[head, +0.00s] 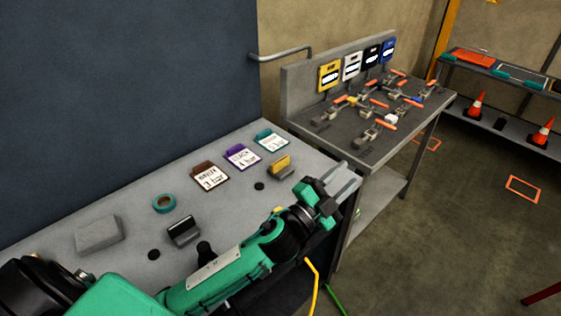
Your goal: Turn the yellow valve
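The valves stand on the far workbench (342,146), several of them with orange handles. A small yellow part (352,100) shows among them toward the back left, but it is too small to tell how its handle is set. A yellow sign (329,77) stands on the back panel behind the valves. My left gripper (346,181) is at the right end of the near bench, in front of the far workbench and apart from the valves. Its finger gap is not clear, and I see nothing held. My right gripper is not in view.
The near bench (120,205) carries brown, purple and teal tags, a teal ring (164,203), a grey block (98,235) and small stands. A bent rail (280,56) is on the wall. Shelving with orange cones (477,104) stands right. Open floor lies between.

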